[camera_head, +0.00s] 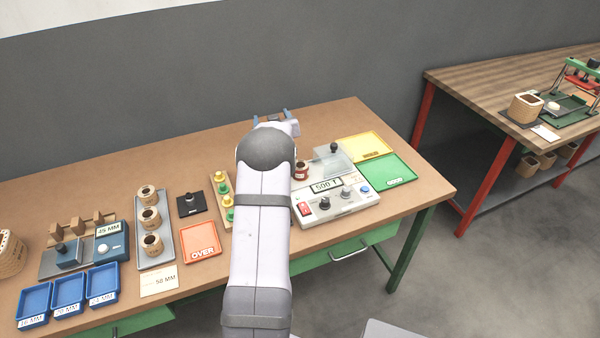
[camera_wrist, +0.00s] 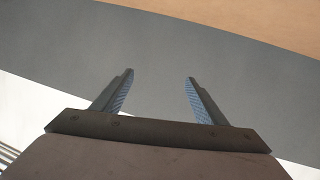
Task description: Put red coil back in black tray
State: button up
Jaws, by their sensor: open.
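The red coil (camera_head: 301,171), a small coil with a red band, stands upright by the left edge of the tester on the bench, just right of my arm. A small black square tray-like piece (camera_head: 190,211) lies left of my arm with a dark knob-like thing on it. My gripper (camera_wrist: 160,78) is open and empty in the wrist view, its fingers spread over plain grey. In the head view my gripper (camera_head: 271,117) is at the bench's far edge, mostly hidden behind my arm, away from the red coil.
The tester (camera_head: 340,212) reads 500 T. Yellow (camera_head: 361,148) and green (camera_head: 386,171) trays lie beyond it. An orange OVER tray (camera_head: 200,244) and a grey tray (camera_head: 167,257) of tan coils (camera_head: 152,243) are left. A rack of yellow-green pieces (camera_head: 222,200) stands close beside my arm.

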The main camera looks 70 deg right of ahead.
jog(key=s+d+r+m+g, duration=0.1)
jog(key=s+d+m+g, duration=0.1)
jog(key=s+d, duration=0.15)
jog(key=m+g+y, duration=0.6)
jog(key=y, duration=0.2)
send_near(300, 166)
jog(key=shift+s+d+f, duration=0.15)
jog(key=shift+s+f, duration=0.15)
jog(key=shift+f, duration=0.1)
jog(key=shift+p+x, duration=0.45)
jog(key=shift+x, duration=0.65)
jog(key=shift+f+p, duration=0.45)
jog(key=shift+f, duration=0.1)
jog(key=shift+a+p+x, duration=0.2)
jog(key=shift+p+x, duration=0.55)
jog(key=shift+x, duration=1.35)
jog(key=shift+f, duration=0.1)
jog(key=c, duration=1.3)
jog(key=shift+r, duration=0.2)
jog(key=shift+c, duration=0.2)
